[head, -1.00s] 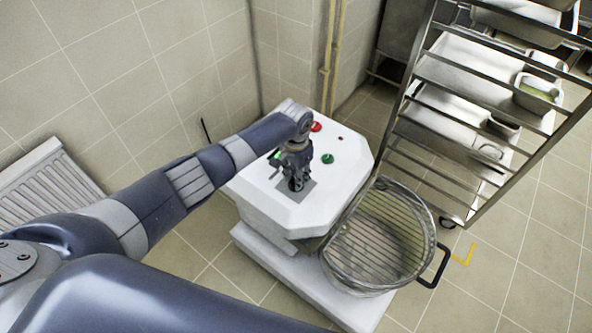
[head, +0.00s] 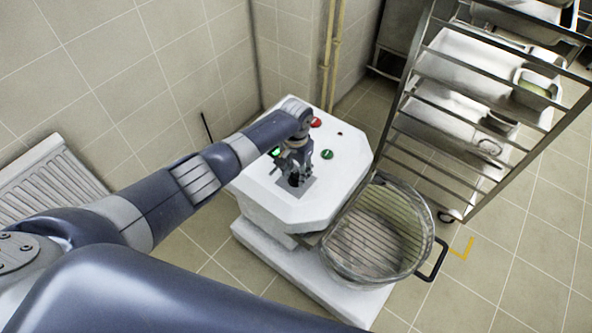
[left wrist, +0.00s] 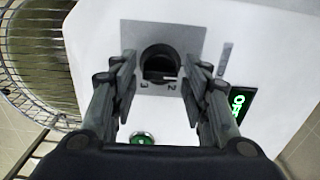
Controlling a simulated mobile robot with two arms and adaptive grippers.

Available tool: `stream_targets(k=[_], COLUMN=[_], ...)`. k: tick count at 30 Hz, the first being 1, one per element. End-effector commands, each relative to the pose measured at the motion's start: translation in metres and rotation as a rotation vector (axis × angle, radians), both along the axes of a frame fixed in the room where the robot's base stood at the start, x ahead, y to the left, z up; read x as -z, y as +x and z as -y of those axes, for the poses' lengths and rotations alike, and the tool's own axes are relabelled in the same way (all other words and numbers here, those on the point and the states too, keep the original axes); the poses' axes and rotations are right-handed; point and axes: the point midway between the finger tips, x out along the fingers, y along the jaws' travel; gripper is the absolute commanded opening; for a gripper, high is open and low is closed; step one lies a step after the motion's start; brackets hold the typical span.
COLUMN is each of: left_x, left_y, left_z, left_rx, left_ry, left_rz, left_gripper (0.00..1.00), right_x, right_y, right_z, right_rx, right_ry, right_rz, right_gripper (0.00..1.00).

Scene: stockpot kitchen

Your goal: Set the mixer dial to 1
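The mixer dial (left wrist: 160,64) is a round black knob on a grey plate (left wrist: 190,37) on the mixer's white top. Below it in the left wrist view I read the numbers 3 and 2. A small pale mark shows on the knob's lower edge, towards the 2; no 1 is readable. My left gripper (left wrist: 159,70) is open, with one finger on each side of the dial and a gap on both sides. In the head view my left gripper (head: 295,170) points down over the plate and partly hides the dial. My right gripper is not in view.
A green button (head: 327,154) and a red button (head: 316,122) stand on the mixer top (head: 340,170). A lit green display (left wrist: 236,104) is beside the dial. A wire-guarded bowl (head: 425,235) is at the mixer's front, and a metal tray rack (head: 484,190) stands right.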

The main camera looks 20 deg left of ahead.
Motion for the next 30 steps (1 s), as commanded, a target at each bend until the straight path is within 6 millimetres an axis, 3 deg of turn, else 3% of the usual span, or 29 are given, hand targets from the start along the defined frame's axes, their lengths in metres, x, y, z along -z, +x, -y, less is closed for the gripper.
stream_targets(k=[14, 30], left_x=[-0.009, -0.106], left_y=[0.001, 0.001], left_z=[0.000, 0.000], left_rx=[0.002, 0.002], left_ry=[-0.001, -0.001], left_rz=[0.002, 0.003], left_gripper=[0.52, 0.52], right_x=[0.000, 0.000], right_y=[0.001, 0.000], right_z=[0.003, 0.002], right_rx=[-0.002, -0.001], right_ry=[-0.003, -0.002], right_rz=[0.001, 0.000], right_gripper=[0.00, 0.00])
